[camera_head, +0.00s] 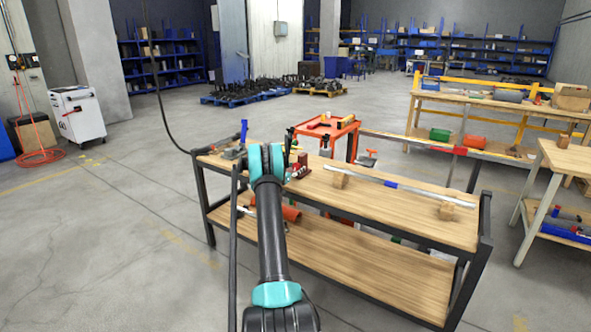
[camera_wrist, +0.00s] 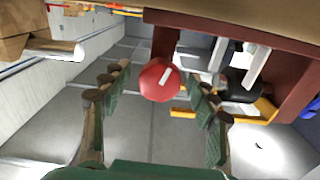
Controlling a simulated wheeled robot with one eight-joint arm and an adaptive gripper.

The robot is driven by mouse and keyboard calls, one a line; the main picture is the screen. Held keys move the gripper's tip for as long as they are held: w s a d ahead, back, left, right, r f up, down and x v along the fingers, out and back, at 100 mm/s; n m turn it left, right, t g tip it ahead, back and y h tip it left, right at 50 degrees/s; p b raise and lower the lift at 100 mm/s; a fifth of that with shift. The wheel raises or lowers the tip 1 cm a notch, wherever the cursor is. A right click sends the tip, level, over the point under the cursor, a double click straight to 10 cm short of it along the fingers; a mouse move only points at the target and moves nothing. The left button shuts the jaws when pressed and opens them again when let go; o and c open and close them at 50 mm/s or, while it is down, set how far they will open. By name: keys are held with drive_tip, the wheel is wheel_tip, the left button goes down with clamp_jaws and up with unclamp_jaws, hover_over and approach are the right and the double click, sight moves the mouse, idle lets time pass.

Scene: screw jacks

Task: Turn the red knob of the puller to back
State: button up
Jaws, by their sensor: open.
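The red knob (camera_wrist: 160,80) is a round ball with a white mark, in the middle of the wrist view. My gripper (camera_wrist: 157,88) is open, with one finger left of the knob and one right of it. Gaps show on both sides, and I cannot tell how deep the knob sits between the fingers. A dark red-brown body (camera_wrist: 297,68), seemingly the puller's, is right of the knob.
The wooden bench (camera_head: 400,202) holds a long metal bar (camera_head: 375,181) on wooden blocks. An orange stand (camera_head: 328,128) is behind it. A second bench (camera_head: 500,100) with tools is at the right. The floor to the left is mostly clear.

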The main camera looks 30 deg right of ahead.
drive_tip(key=shift+c, duration=0.5)
drive_tip(key=c, duration=1.1)
drive_tip(key=shift+o, duration=0.2)
drive_tip(key=shift+n, duration=0.4)
